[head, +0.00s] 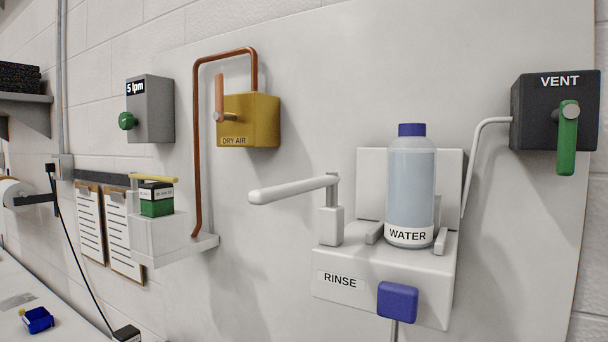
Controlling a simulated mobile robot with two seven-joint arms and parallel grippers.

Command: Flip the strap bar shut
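A white bar (292,190) with a rounded end sticks out to the left from the top of a short white post (331,222). The post stands at the left of the white rinse holder (400,285). The bar is swung away from the bottle, and nothing crosses the bottle's front. A clear bottle labelled WATER (411,190), with a blue cap, stands upright on the holder between low side rails. I take this bar to be the strap bar. Neither of my grippers is in view.
A blue block (397,301) sticks out below the holder. At right is a black VENT box (556,112) with a green handle. At left, a smaller holder (158,238) carries a green box (157,203) under a yellow bar (153,178). A yellow DRY AIR box (248,120) hangs above.

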